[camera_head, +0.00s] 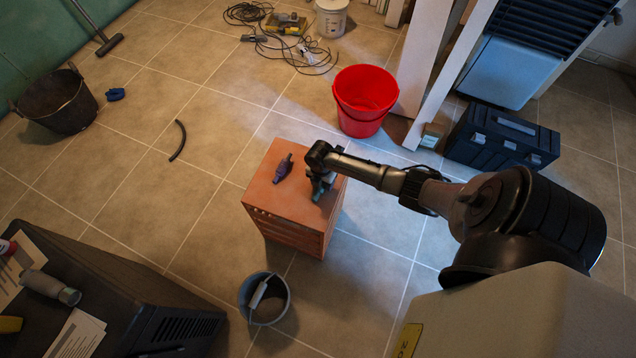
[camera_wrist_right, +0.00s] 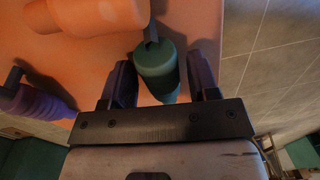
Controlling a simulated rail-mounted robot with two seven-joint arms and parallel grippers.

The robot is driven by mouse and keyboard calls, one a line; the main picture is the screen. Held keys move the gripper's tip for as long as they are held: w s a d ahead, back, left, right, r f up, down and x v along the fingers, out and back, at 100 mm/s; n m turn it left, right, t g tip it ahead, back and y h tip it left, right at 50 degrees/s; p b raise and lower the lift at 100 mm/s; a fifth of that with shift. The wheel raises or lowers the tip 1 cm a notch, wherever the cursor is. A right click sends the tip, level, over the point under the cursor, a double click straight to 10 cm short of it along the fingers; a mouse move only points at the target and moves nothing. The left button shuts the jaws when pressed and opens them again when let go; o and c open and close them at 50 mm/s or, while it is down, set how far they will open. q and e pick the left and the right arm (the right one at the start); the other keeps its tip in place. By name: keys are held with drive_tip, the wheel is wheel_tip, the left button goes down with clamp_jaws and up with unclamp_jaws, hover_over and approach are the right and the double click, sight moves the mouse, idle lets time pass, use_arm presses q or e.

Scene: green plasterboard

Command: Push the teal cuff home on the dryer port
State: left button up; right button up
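The teal cuff (camera_wrist_right: 156,70) lies on the orange top of a crate-like stand (camera_head: 270,196). A dark stem sticks out of its far end in the right wrist view. My right gripper (camera_head: 322,184) is low over the stand's right side. In the wrist view its fingers (camera_wrist_right: 161,82) are apart on either side of the teal cuff, with a visible gap on the right; the left finger is very close to it. In the head view the gripper largely hides the cuff. I cannot pick out the dryer port. My left gripper is out of view.
A purple piece (camera_head: 283,168) lies left of the gripper on the stand. An orange piece (camera_wrist_right: 90,14) is close ahead in the wrist view. A red bucket (camera_head: 364,100) stands behind, a grey bucket (camera_head: 265,316) in front, and a dark toolbox (camera_head: 500,138) at right.

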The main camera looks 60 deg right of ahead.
drive_tip(key=c, duration=0.9)
